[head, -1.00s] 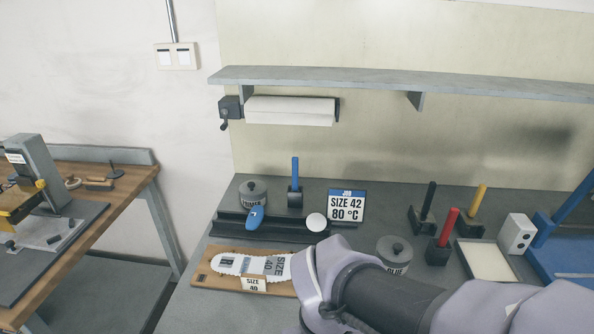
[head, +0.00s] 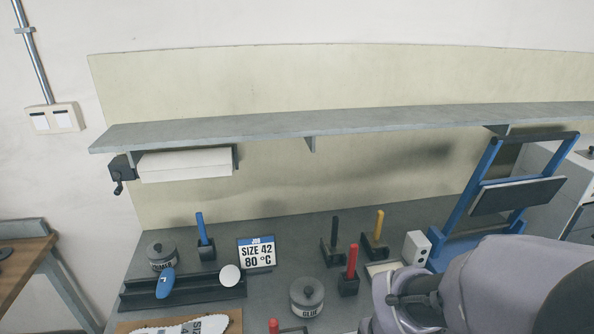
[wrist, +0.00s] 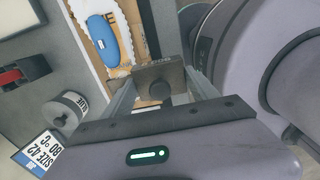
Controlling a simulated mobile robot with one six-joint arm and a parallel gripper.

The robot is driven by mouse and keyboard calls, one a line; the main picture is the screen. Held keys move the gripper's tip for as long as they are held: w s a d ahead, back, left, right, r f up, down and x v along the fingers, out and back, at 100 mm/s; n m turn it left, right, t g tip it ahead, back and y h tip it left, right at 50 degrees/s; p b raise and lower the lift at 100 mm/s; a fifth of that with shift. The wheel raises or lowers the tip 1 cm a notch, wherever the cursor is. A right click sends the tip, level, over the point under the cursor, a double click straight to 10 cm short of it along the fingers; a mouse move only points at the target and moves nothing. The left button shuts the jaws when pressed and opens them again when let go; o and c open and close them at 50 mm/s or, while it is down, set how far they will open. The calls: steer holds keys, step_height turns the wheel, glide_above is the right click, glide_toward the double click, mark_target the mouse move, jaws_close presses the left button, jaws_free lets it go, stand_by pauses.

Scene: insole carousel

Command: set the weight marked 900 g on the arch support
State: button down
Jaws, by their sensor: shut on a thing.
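In the wrist view my gripper (wrist: 162,88) is shut on a grey-brown block weight (wrist: 155,80) with a dark round knob. Past the weight, a blue arch support (wrist: 103,40) lies on a white insole (wrist: 112,12) on a wooden board (wrist: 131,15). The weight appears beside the arch support's end in the picture; I cannot tell the height between them. In the head view my gripper is out of sight. Another blue piece (head: 165,283) sits on the black rack at left.
A glue pot (head: 307,298), a red-handled tool (head: 349,270), a sign reading SIZE 42, 80 °C (head: 256,252) and a white box (head: 416,247) stand on the bench. A blue press frame (head: 466,208) stands at right. A shelf (head: 330,122) runs above.

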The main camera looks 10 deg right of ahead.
steer(key=shift+w+d+r+p, duration=0.25)
steer(key=shift+r+p, duration=0.2)
steer(key=shift+p, duration=0.35)
steer(key=w+d, duration=0.1)
steer(key=w, duration=0.1)
steer(key=w+d+f+b, duration=0.1)
steer(key=w+d, duration=0.1)
steer(key=w, duration=0.1)
steer(key=w+d+f, duration=0.1)
steer(key=w+d, duration=0.1)
steer(key=w, duration=0.1)
steer(key=shift+w+d+b, duration=0.1)
steer(key=shift+w+b, duration=0.05)
steer(key=shift+b, duration=0.2)
steer(key=shift+w+d, duration=0.35)
steer(key=shift+w, duration=0.2)
steer(key=shift+f+b, duration=1.05)
steer(key=shift+f, duration=0.75)
steer(key=shift+f, duration=0.35)
steer(key=shift+f+b, duration=0.1)
steer(key=shift+b, duration=0.2)
steer(key=shift+c, duration=1.1)
jaws_free()
